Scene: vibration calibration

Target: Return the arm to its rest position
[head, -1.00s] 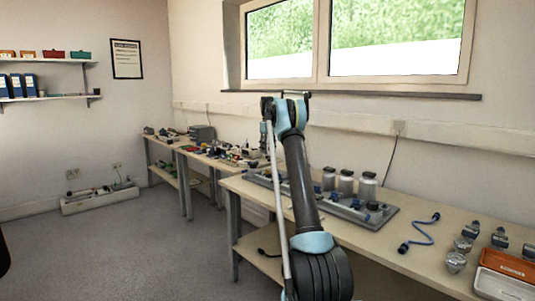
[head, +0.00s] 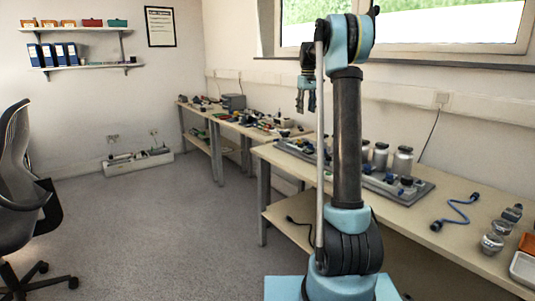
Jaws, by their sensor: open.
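My arm stands upright in the middle right of the head view, its upper link vertical and its elbow bent near the top. My gripper (head: 306,101) hangs down from the arm's left side, in front of the wall below the window. Its fingers point downward and are apart. Nothing shows between them. It is clear of the benches in the picture.
The near bench (head: 462,225) holds a grey tray (head: 424,189) with jars, a blue coiled cable (head: 462,210) and an orange box (head: 527,243). Farther benches (head: 225,120) carry small parts. An office chair (head: 20,185) stands at left. The floor between is clear.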

